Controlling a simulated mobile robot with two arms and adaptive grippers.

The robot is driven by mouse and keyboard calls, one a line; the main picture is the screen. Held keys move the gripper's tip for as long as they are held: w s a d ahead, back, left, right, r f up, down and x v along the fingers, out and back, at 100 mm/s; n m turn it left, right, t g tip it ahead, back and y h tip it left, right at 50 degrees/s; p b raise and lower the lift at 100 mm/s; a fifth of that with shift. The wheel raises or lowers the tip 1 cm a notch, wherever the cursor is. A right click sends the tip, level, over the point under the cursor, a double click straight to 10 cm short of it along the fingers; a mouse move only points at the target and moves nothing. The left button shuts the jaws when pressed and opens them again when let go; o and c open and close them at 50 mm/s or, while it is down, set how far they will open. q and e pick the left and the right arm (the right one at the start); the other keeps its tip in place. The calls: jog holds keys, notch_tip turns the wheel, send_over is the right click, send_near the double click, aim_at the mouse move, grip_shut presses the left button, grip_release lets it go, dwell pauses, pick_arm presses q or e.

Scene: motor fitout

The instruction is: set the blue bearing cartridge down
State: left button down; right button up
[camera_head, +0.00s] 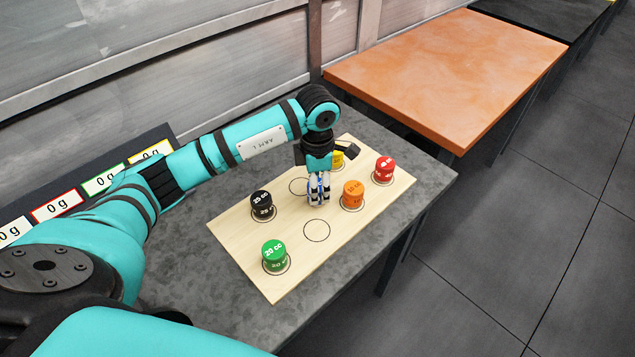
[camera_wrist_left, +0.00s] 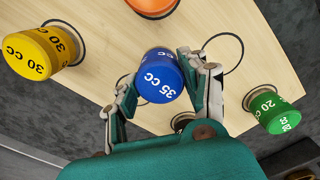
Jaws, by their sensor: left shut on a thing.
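The blue bearing cartridge (camera_wrist_left: 160,76), marked 35 CC, is between the fingers of my left gripper (camera_wrist_left: 164,84) in the left wrist view. My left gripper is shut on it. In the head view the left gripper (camera_head: 318,198) points down over the middle of the pale wooden board (camera_head: 338,252), and its fingers mostly hide the cartridge. An empty printed ring (camera_head: 317,230) lies nearer the camera, and another ring (camera_head: 299,186) is just left of the gripper. I cannot tell whether the cartridge touches the board. My right gripper is not in view.
Black (camera_head: 261,203), green (camera_head: 274,252), orange (camera_head: 353,193), red (camera_head: 384,168) and partly hidden yellow (camera_head: 338,158) cartridges stand on the board around the gripper. The board lies on a grey table (camera_head: 190,278). An orange-topped table (camera_head: 450,70) stands behind to the right.

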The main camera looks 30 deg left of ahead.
pick_arm(q)
jog(key=shift+f+b, duration=0.2)
jog(key=shift+b, duration=0.1)
jog(key=c, duration=0.7)
grip_release()
jog(key=shift+o, duration=0.2)
jog(key=shift+r, duration=0.15)
jog(key=shift+r, duration=0.2)
notch_tip(320, 180, up, 12)
jog(key=b, duration=0.2)
jog(key=shift+f, duration=0.15)
